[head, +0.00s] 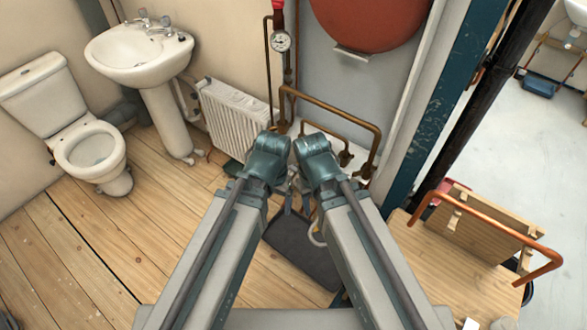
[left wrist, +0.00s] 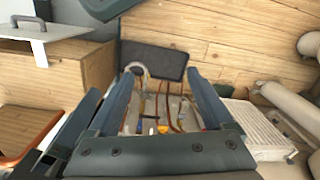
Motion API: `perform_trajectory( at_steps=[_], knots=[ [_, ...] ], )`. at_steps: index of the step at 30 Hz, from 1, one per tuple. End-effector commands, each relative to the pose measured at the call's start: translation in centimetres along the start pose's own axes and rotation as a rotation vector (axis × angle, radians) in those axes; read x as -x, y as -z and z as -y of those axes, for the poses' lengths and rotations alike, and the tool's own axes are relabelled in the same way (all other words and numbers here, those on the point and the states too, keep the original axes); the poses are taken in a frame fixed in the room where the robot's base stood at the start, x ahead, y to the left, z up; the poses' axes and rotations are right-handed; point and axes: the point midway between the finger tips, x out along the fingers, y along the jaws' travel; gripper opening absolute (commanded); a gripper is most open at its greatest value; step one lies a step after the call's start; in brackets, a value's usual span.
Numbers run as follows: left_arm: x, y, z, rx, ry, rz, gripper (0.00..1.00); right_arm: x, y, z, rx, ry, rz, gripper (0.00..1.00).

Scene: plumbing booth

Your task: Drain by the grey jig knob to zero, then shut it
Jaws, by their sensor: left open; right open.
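A round pressure gauge (head: 281,41) with a white face hangs on the pipework below a red fitting in the head view. Its reading is too small to make out. I cannot pick out the grey jig knob in either view. My left gripper (left wrist: 160,76) is open, with bare fingers on both sides of the left wrist view. Between and beyond them are copper pipes (left wrist: 174,108) and small yellow and blue parts, apart or touching I cannot tell. My right gripper (head: 306,194) is close beside the left in the head view, mostly hidden by its wrist.
Bent copper pipes (head: 335,108) stand in front of the grey wall panel, under a red vessel (head: 368,22). A white radiator (head: 233,115), a basin (head: 138,52) and a toilet (head: 90,149) are left. A dark mat (head: 300,250) lies on the floor; a wooden bench (head: 450,270) stands right.

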Motion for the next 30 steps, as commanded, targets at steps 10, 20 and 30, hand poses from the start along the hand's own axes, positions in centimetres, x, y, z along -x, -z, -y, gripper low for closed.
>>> perform_trajectory(
  at_steps=[10, 20, 30],
  knots=[
    [-14.0, 5.7, -2.3, -0.154, -0.243, -0.214, 0.85, -15.0, 0.9, 1.4, 0.0, -0.001, -0.003, 0.51],
    [-21.7, 12.9, -3.6, -0.308, -0.442, -0.588, 0.85, -26.9, 1.7, 2.5, 0.0, -0.002, -0.005, 0.51],
    [-27.2, 19.6, -0.8, -0.354, -0.481, -1.032, 0.85, -39.3, 2.4, 3.7, 0.001, -0.003, -0.007, 0.51]
  ],
)
